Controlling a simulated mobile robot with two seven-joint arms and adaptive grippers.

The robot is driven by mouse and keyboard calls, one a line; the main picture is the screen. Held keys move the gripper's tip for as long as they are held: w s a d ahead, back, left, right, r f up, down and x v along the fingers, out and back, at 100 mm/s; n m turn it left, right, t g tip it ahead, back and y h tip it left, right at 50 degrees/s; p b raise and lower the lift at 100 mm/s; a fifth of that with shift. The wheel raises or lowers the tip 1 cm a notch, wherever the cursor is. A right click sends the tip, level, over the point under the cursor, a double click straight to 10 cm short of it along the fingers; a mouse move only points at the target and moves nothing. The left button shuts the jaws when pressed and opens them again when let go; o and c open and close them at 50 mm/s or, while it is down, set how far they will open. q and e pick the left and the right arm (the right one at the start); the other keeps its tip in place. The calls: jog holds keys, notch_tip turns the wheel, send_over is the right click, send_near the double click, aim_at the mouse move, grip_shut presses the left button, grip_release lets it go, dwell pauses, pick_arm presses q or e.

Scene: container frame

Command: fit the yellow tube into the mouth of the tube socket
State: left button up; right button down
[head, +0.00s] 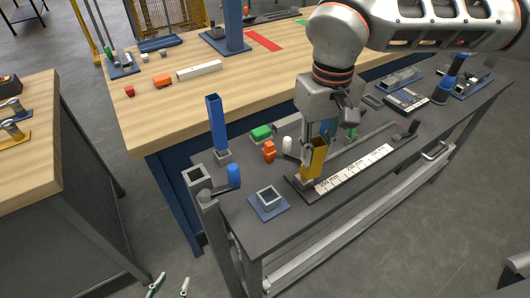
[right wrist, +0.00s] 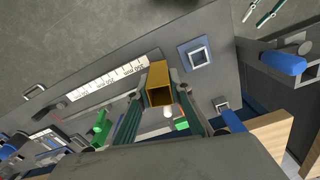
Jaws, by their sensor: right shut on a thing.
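The yellow tube (head: 313,160) is a square hollow tube, roughly upright over the left end of the ruler rail. Its open end shows in the right wrist view (right wrist: 159,96). My right gripper (head: 318,146) is shut on it; I cannot tell whether its lower end touches the rail. The tube socket (head: 268,197), a grey square mouth on a blue base plate, lies empty at the bench's front left, left of the tube and apart from it. It also shows in the right wrist view (right wrist: 198,57). My left gripper (head: 170,284) is low at the bottom left, open and empty.
A blue post (head: 217,123) stands upright behind the socket. A vise with a blue handle (head: 233,176) is at the bench's left corner. Orange (head: 269,151), green (head: 261,132) and white (head: 287,146) pieces lie behind the tube. The ruler (head: 355,168) extends right.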

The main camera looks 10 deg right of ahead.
jog(key=a+r+n+b, duration=0.1)
jog(key=a+n, duration=0.1)
jog(key=a, duration=0.7)
jog(key=shift+a+n, duration=0.3)
notch_tip(320, 180, down, 6)
jog(key=shift+r+b, duration=0.1)
jog(key=shift+b, duration=1.15)
jog(key=shift+p, duration=0.45)
dwell(1.0)
jog(key=shift+f+b, duration=1)
jog(key=shift+f, duration=1.2)
